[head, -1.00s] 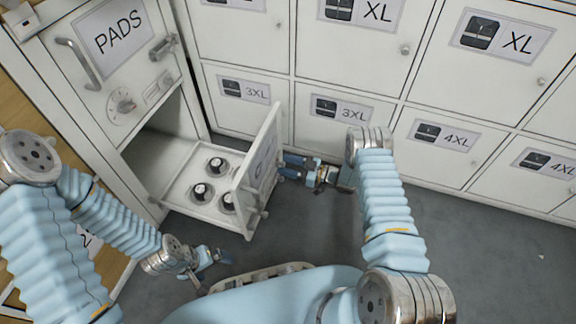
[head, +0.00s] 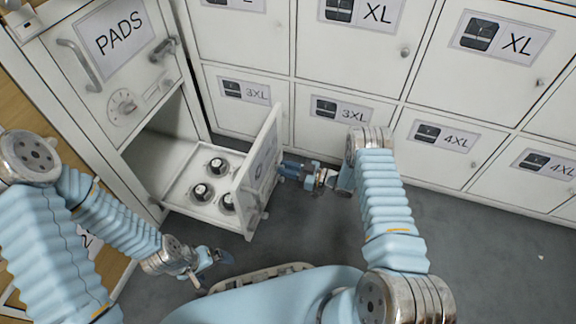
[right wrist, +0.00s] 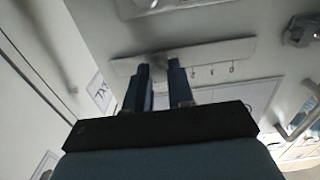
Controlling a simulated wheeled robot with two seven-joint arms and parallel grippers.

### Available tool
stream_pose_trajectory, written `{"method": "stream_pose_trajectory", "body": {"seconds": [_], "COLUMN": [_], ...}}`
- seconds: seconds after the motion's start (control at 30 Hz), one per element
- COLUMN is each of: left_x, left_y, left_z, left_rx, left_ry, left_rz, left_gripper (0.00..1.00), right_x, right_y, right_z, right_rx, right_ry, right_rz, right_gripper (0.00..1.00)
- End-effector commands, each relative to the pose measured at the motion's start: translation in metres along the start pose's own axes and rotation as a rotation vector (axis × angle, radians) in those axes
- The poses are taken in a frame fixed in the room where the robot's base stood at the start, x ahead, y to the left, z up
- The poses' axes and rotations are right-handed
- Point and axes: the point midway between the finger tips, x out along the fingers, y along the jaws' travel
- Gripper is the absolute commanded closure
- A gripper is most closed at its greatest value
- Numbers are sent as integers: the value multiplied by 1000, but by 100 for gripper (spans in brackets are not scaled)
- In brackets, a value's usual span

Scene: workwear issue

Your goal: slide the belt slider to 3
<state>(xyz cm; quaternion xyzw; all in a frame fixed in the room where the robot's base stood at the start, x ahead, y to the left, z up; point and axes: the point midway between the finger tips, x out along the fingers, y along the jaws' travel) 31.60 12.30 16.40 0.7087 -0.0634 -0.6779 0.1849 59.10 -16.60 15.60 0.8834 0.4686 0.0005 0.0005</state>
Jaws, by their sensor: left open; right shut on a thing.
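A drawer (head: 180,198) is pulled out from the cabinet marked PADS, its front panel (head: 262,165) facing right. My right gripper (head: 284,170) is at that panel's outer face. In the right wrist view, my right gripper (right wrist: 159,68) is shut on a small grey part, seemingly the belt slider (right wrist: 156,59), at a pale strip (right wrist: 215,52). The fingers partly hide it. My left gripper (head: 222,258) is open and empty, low in front of the drawer.
Several dark round knobs or cups stand in the drawer. The cabinet (head: 128,62) has a dial (head: 123,103) and handles. White lockers (head: 350,112) marked 3XL, XL and 4XL stand behind my right arm.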

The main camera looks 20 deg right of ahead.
Motion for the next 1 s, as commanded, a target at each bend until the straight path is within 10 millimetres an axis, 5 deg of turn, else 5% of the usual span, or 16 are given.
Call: {"method": "stream_pose_trajectory", "body": {"seconds": [0.33,0.37,0.5,0.83,1.0], "left_x": [-4,-4,-4,-4,-6], "left_y": [2,1,1,2,2], "left_z": [0,0,0,0,0], "left_rx": [0,0,0,0,0], "left_ry": [-1,-1,-1,-1,-2], "left_rz": [0,0,0,0,0], "left_gripper": [4,4,4,4,4], "right_x": [-1,-1,-1,-2,-25], "right_y": [-14,-14,-14,-14,-13], "right_z": [0,0,0,0,-1], "right_rx": [1,1,1,1,1], "right_ry": [-1,-1,-1,-1,-1], "right_rz": [-1,-1,-1,-1,2], "right_gripper": [100,74,53,51,51]}}
